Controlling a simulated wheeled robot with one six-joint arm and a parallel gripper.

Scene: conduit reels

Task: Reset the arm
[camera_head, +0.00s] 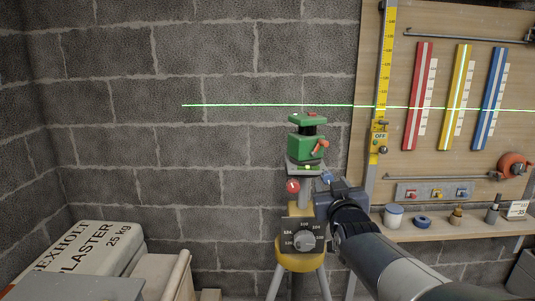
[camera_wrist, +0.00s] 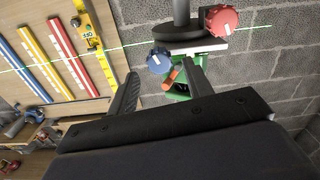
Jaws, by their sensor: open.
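My gripper (camera_head: 335,187) is beside the right side of a tripod-mounted green laser level (camera_head: 307,148), just below the level's plate. In the wrist view my gripper (camera_wrist: 162,76) is open, its two dark fingers apart with nothing clamped between them. A blue knob (camera_wrist: 159,60) and an orange lever (camera_wrist: 172,77) show in the gap between the fingertips; I cannot tell how close the fingers are to them. The blue knob also shows in the head view (camera_head: 326,177). A red knob (camera_head: 292,186) is on the left side of the mount.
The yellow tripod head (camera_head: 301,255) with a dial stands below my gripper. The wall area left of the level is clear.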

